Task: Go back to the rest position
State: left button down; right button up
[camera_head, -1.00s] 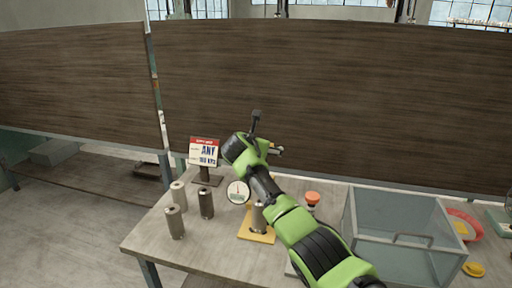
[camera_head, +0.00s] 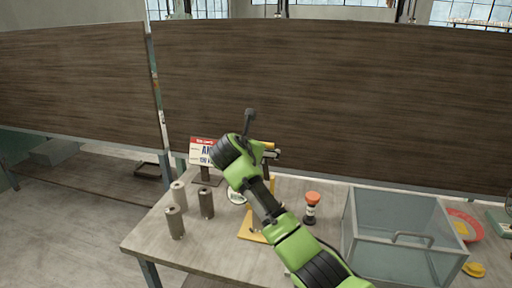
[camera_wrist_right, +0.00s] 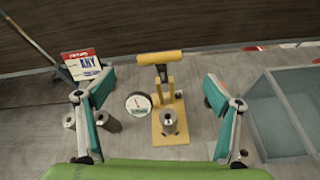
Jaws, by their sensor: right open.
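My right gripper (camera_head: 262,136) is in the head view above the table, at the end of the green arm coming from the lower right. In the right wrist view its two teal-padded fingers (camera_wrist_right: 159,92) stand wide apart with nothing between them. Beyond and below them is a yellow press (camera_wrist_right: 174,90) with a handle on top. A grey metal cylinder (camera_wrist_right: 169,123) stands upright on its base. In the head view my arm partly hides the press (camera_head: 247,228). My left gripper is not in view.
Three metal cylinders (camera_head: 206,204) stand at the table's left. A round gauge (camera_wrist_right: 138,104) and a sign (camera_wrist_right: 84,64) are near the press. An orange-topped object (camera_head: 311,208) and a clear bin (camera_head: 395,238) are to the right. A dark panel (camera_head: 330,100) rises behind.

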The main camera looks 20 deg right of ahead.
jog(key=s+a+f+m+g+y, duration=0.15)
jog(key=s+f+m, duration=0.45)
jog(key=s+f, duration=0.7)
jog(key=s+f+m+g+y, duration=0.3)
jog(key=s+f+m, duration=0.55)
jog(key=f, duration=0.65)
jog(key=s+f+m+g+y, duration=0.15)
jog(key=s+m, duration=0.35)
jog(key=s, duration=1)
jog(key=s+f+m+g+y, duration=0.15)
jog(key=s+m, duration=0.45)
jog(key=s, duration=1)
notch_tip(320, 180, down, 30)
jog(key=s+g+b, duration=0.1)
jog(key=b, duration=0.4)
jog(key=s+d+f+g+b, duration=0.1)
jog(key=s+f+b, duration=0.1)
jog(key=s+f, duration=0.7)
jog(key=s+d+f+b, duration=0.1)
jog(key=s+f, duration=0.8)
jog(key=f, duration=0.3)
jog(key=shift+d+f+g+b, duration=0.35)
jog(key=shift+f, duration=0.05)
